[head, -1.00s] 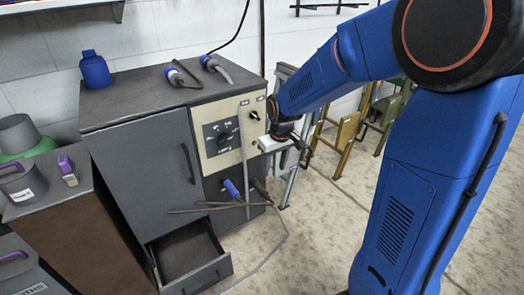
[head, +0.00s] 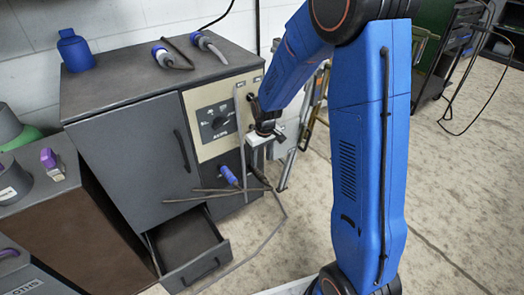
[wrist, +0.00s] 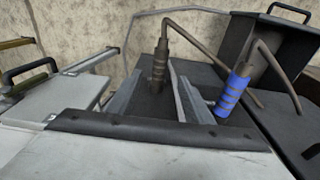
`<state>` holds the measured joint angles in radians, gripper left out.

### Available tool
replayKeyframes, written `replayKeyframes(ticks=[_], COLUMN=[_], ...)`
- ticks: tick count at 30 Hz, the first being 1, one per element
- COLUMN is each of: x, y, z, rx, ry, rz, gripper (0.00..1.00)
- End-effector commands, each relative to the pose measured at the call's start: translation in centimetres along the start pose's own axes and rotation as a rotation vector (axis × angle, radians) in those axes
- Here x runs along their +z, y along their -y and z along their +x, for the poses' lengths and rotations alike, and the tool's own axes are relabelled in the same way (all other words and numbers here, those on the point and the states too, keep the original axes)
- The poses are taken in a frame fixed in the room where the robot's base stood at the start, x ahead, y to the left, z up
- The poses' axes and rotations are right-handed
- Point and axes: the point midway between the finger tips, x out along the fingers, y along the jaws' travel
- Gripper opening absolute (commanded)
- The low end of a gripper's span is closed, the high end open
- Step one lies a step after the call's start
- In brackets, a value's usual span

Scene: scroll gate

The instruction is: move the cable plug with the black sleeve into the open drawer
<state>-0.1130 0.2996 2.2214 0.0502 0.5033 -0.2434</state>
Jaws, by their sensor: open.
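The cable plug with the black sleeve (wrist: 160,66) stands on the front of the grey cabinet in the wrist view, its cable bending off to the right. In the head view it is small and partly hidden below my gripper (head: 264,150). My gripper is open; in the wrist view its two fingers (wrist: 156,100) reach toward the black-sleeved plug, one on each side. I cannot tell whether they touch it. The open drawer (head: 197,269) juts out low on the cabinet and looks empty; it also shows at the upper right of the wrist view (wrist: 262,40).
A blue-sleeved plug (head: 228,175) sits just beside the black one, close to my right finger in the wrist view (wrist: 234,92). Loose cables hang above the drawer.

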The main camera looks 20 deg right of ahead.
Motion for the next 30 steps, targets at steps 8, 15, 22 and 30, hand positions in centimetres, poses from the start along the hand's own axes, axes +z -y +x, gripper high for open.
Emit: replayKeyframes(ticks=[8, 15, 22, 30], x=[0.1, 0.1, 0.0, 0.0], y=[0.0, 0.0, 0.0, 0.0], z=[4.6, 8.0, 9.8, 10.2], rx=[0.000, 0.000, 0.000, 0.000], ry=[0.003, 0.002, 0.000, -0.001], rz=[-0.001, -0.001, 0.000, 0.000], gripper=[0.46, 0.46, 0.46, 0.46])
